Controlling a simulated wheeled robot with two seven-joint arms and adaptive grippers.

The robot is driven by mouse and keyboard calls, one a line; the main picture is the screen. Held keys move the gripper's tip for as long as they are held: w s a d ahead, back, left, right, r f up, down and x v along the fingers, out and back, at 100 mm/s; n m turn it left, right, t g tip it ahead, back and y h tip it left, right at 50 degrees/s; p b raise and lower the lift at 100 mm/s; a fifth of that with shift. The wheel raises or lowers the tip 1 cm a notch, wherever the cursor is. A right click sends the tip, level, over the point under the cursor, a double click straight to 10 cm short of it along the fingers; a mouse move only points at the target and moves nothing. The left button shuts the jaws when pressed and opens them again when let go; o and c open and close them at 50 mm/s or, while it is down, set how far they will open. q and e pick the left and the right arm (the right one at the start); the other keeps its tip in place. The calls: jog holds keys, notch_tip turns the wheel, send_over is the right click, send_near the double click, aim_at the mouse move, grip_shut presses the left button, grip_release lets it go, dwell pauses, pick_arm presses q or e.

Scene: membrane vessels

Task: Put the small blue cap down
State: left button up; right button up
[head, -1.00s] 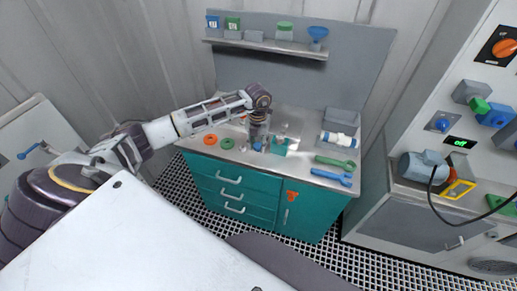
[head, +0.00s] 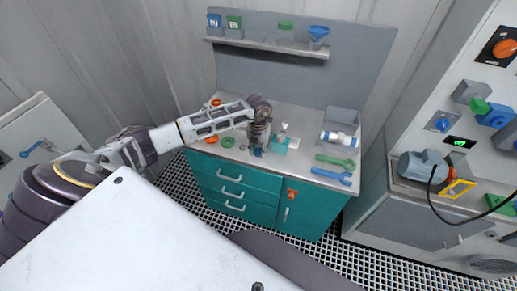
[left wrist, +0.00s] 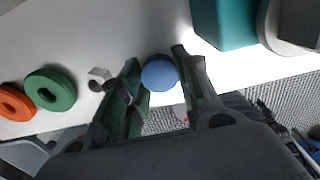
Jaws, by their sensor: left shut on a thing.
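My left gripper (head: 258,150) is low over the front part of the grey bench top in the head view. It is shut on the small blue cap (left wrist: 160,73), which sits between the fingertips in the left wrist view. The fingers (left wrist: 157,62) stand either side of it. In the head view the cap (head: 258,153) shows as a small blue spot at the gripper's tip, near the bench's front edge. Whether it touches the bench I cannot tell. My right gripper is not in view.
A teal block (head: 279,145) stands just right of the gripper. A green ring (head: 228,142) and orange ring (head: 211,138) lie to its left. A small white nut-like piece (left wrist: 98,78) lies near the left finger. Green (head: 335,161) and blue (head: 331,176) wrenches lie at right.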

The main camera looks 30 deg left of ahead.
aim_at(259, 151)
pick_arm(q)
jog(key=shift+f, duration=0.15)
jog(key=o, duration=1.2)
jog(key=shift+c, duration=0.2)
jog(key=shift+r, duration=0.25)
notch_tip(259, 151, up, 12)
jog(key=b, duration=0.2)
jog(key=shift+d+f, duration=0.1)
